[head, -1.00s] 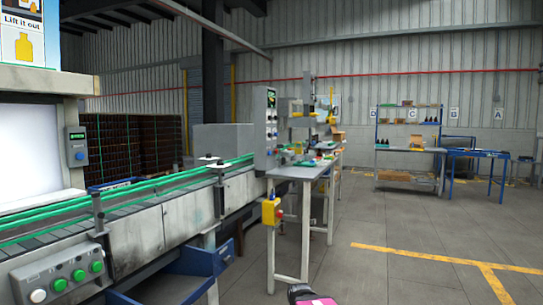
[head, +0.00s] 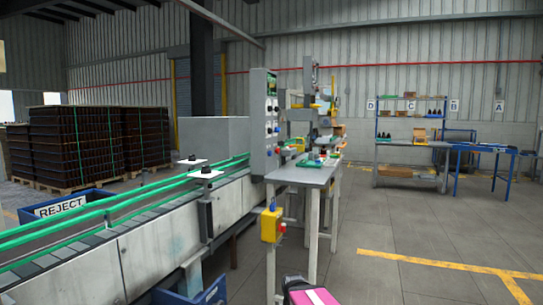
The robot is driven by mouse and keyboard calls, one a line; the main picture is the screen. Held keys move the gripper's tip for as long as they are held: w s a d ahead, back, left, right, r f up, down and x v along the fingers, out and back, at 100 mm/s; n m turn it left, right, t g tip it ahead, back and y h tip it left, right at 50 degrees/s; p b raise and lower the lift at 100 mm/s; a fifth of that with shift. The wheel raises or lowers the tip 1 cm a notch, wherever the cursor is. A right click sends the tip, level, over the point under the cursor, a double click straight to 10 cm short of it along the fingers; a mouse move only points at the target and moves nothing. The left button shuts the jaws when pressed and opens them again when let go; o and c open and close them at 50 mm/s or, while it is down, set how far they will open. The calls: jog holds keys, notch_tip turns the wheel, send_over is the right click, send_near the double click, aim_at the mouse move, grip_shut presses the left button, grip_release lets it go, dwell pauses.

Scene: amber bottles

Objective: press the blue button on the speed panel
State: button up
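A tall grey control panel (head: 264,125) stands at the far end of the conveyor, left of the white-legged bench. It has a small green display at its top and rows of knobs or buttons, too small to read. A yellow box (head: 270,226) with a red button on its side is fixed at the near end of the bench; something small and blue shows at its top. No label marks either one as the speed panel, and I cannot make out a blue button for certain. My gripper's fingers are not in view.
The conveyor (head: 122,240) with green rails runs along the left. A blue REJECT bin (head: 85,197) stands behind it. The bench (head: 300,174) bears small items. Open floor (head: 400,225) with yellow lines lies to the right. Shelves (head: 411,144) stand at the back.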

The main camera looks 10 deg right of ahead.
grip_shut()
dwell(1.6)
